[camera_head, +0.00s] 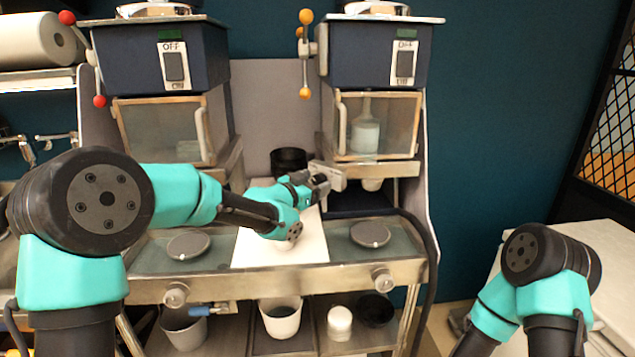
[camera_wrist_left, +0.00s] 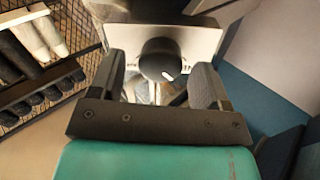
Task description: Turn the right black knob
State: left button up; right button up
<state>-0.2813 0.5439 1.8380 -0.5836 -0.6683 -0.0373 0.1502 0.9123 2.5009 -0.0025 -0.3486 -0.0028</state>
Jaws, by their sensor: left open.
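The black knob (camera_wrist_left: 158,58) shows in the left wrist view on a pale metal panel (camera_wrist_left: 199,42), with a white mark at its lower right. My left gripper (camera_wrist_left: 157,84) is open, with one finger on each side of the knob in that view; I cannot tell if they touch it. In the head view my left gripper (camera_head: 326,183) is at the lower left front of the right machine (camera_head: 372,60), and the knob is hidden there. My right gripper is out of view; only part of that arm shows at lower right.
A similar machine (camera_head: 160,55) stands at the left. A black cup (camera_head: 289,162) is behind my left gripper. A white board (camera_head: 305,245) lies on the counter below. A white cup (camera_head: 281,318) and small containers sit on the lower shelf. A black hose runs down the right side.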

pick_arm(q)
jog(key=shift+x, duration=0.8)
jog(key=shift+c, duration=0.4)
jog(key=c, duration=0.8)
jog(key=shift+c, duration=0.2)
